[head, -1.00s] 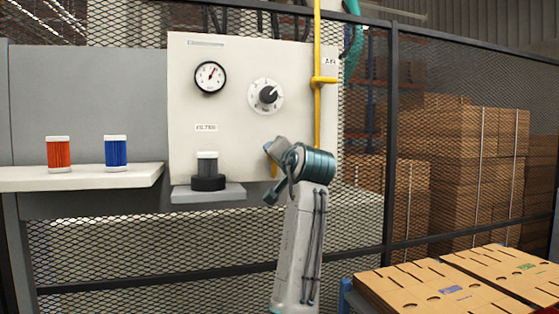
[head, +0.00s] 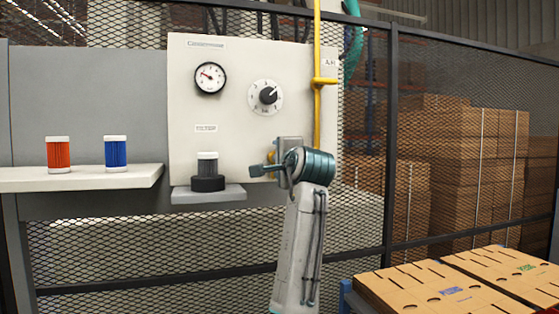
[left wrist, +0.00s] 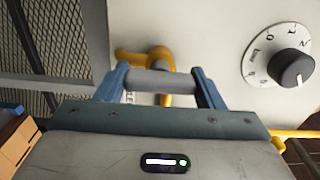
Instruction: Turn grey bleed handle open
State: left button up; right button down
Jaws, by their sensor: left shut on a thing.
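In the left wrist view, the two blue fingers of my left gripper (left wrist: 161,76) are shut on the grey bleed handle (left wrist: 160,85), which lies as a bar between them. Behind it is a yellow valve body and pipe end (left wrist: 158,58) on the pale panel. In the head view, my left gripper (head: 282,165) is at the lower right of the panel (head: 225,105), at the bottom of the yellow air pipe (head: 317,110). There it hides the handle. My right gripper is in neither view.
A pressure gauge (head: 210,78) and a dial knob (head: 267,95) sit on the panel. A grey-black filter (head: 207,170) stands on a small shelf left of my gripper. Red (head: 58,155) and blue (head: 115,153) cartridges stand on the left ledge. Cartons (head: 455,285) lie at lower right.

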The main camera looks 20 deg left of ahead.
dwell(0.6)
pick_arm(q)
jog(key=o, duration=1)
jog(key=b+v, duration=1)
jog(key=b, duration=0.3)
jog(key=shift+s+d, duration=0.25)
jog(key=shift+d, duration=0.05)
